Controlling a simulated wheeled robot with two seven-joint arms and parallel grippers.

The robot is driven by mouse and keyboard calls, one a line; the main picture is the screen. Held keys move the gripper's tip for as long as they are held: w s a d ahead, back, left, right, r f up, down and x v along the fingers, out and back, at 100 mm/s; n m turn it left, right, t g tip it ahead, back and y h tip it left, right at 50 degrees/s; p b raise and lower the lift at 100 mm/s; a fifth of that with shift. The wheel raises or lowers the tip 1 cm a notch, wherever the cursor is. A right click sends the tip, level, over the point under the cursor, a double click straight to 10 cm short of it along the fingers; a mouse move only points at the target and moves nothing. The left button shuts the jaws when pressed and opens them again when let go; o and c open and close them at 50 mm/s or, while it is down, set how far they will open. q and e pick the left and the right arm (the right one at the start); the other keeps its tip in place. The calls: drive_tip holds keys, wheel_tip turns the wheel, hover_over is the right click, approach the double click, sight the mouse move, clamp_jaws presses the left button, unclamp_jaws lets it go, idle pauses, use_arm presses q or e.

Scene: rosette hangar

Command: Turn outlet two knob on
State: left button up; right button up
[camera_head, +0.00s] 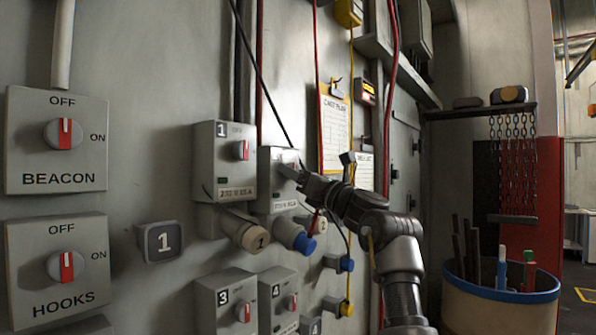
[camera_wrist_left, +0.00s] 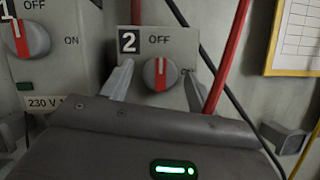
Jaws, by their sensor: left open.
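The outlet two box (camera_head: 270,185) is a grey wall box, partly covered by my gripper in the head view. In the left wrist view its number 2 plate (camera_wrist_left: 129,42) and its grey round knob (camera_wrist_left: 160,74) show clearly. The knob's red bar stands upright, towards the OFF label (camera_wrist_left: 172,36). My left gripper (camera_head: 290,172) is at the front of this box. In the wrist view its open fingers stand to the left and right of the knob, with gaps visible. The knob's lower edge is close to the gripper body.
Outlet one box (camera_head: 224,160) is close on the left, with boxes three (camera_head: 226,303) and four (camera_head: 279,300) below. Plug ends (camera_head: 290,233), hanging cables and a clipboard (camera_head: 335,130) crowd the wall. BEACON (camera_head: 57,162) and HOOKS (camera_head: 60,285) switches are farther left.

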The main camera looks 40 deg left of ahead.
use_arm(q)
drive_tip(key=shift+c, duration=0.5)
drive_tip(key=c, duration=0.9)
